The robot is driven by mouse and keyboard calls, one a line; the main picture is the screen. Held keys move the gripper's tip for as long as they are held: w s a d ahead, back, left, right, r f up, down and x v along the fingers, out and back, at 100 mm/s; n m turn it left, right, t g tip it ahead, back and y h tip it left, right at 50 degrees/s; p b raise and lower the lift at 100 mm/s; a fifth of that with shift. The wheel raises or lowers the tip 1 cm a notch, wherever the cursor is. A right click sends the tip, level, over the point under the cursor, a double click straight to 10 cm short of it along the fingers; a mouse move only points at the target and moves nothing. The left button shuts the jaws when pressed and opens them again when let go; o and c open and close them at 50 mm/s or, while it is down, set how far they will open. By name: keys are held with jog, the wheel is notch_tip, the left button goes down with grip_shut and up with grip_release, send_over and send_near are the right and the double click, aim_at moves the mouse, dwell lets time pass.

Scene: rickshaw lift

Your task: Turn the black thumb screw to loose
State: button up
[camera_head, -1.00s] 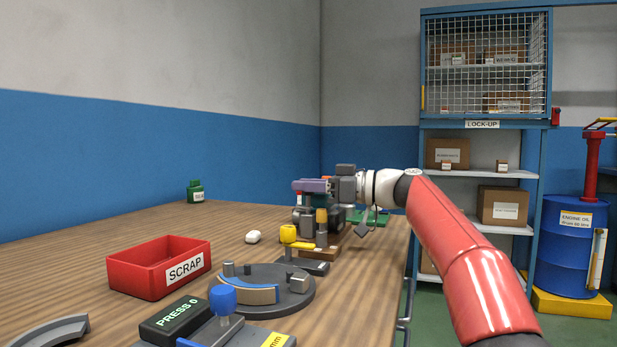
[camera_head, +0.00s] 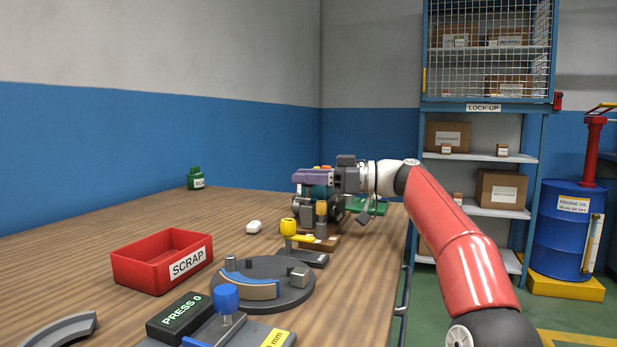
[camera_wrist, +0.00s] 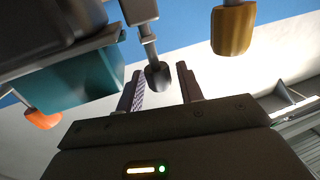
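The black thumb screw (camera_wrist: 158,75) shows in the wrist view as a dark rounded knob on a thin grey shaft. My gripper (camera_wrist: 162,78) is open, its two fingers on either side of the knob's end. Gaps show on both sides, wider on the right; I cannot tell whether the knob lies fully within finger depth. In the head view my gripper (camera_head: 322,178) is at the fixture at the back of the bench, and the black screw cannot be made out there.
A teal block (camera_wrist: 80,78) with an orange tip (camera_wrist: 43,119) is close on the left in the wrist view. A brass-coloured knob (camera_wrist: 233,30) hangs at the right. A yellow-handled clamp (camera_head: 289,228), a round plate (camera_head: 262,295) and a red scrap box (camera_head: 140,272) stand nearer on the bench.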

jog(key=shift+o, duration=0.2)
jog(key=shift+d, duration=0.1)
jog(key=s+d, duration=0.1)
jog(key=d, duration=0.6)
jog(key=shift+s+d, duration=0.15)
jog(key=shift+d, duration=0.1)
